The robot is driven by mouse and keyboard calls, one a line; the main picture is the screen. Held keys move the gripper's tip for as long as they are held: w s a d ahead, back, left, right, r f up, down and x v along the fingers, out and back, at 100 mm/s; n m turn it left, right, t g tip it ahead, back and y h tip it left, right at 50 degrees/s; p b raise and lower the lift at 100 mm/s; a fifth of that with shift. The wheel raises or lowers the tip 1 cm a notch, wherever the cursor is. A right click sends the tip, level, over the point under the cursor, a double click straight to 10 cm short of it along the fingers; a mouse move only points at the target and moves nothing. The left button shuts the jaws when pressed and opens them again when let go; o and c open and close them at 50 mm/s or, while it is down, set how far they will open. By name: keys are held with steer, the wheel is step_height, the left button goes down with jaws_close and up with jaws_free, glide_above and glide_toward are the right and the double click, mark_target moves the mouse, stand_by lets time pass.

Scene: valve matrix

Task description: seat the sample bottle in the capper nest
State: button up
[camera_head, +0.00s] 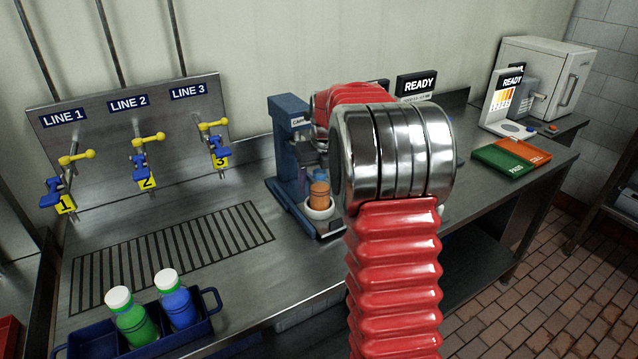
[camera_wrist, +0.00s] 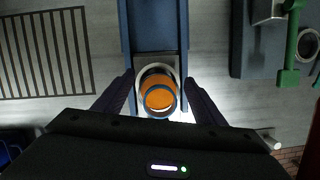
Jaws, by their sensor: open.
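The sample bottle, with orange contents (camera_head: 320,190), stands upright at the white ring-shaped capper nest (camera_head: 318,212) on the base of the blue capper (camera_head: 288,150). In the wrist view the bottle (camera_wrist: 158,100) is seen from above, with an orange round inside a dark rim. The pale nest ring (camera_wrist: 152,68) shows around its far side. My gripper (camera_wrist: 159,80) is open, one dark finger on each side of the bottle, with gaps between. I cannot tell whether the bottle's bottom is fully down.
A blue tray (camera_head: 212,328) with two white-capped bottles, green (camera_head: 132,318) and blue (camera_head: 176,298), stands at front left near a drain grate (camera_head: 170,255). Three yellow-handled valves line the back panel. Green and orange pads (camera_head: 500,160) lie right. The counter between is mostly clear.

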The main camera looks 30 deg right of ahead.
steer(key=v, duration=1.1)
steer(key=shift+s+r, duration=0.2)
steer(key=shift+r, duration=0.3)
steer(key=shift+a, duration=0.15)
steer(key=s+a+r+n+t, duration=0.1)
steer(key=s+a+n, duration=0.5)
steer(key=a+n, duration=0.35)
steer(key=s+a+r+n+t, duration=0.1)
steer(key=s+a+r+n, duration=0.1)
steer(key=s+a+n, duration=0.7)
steer(key=s+a+f+n, duration=0.4)
steer(key=s+n, duration=0.2)
steer(key=n, duration=0.4)
steer(key=s+a+f+n, duration=0.4)
steer(key=s+n, duration=0.3)
steer(key=n, duration=0.3)
steer(key=shift+a+t+y, duration=0.4)
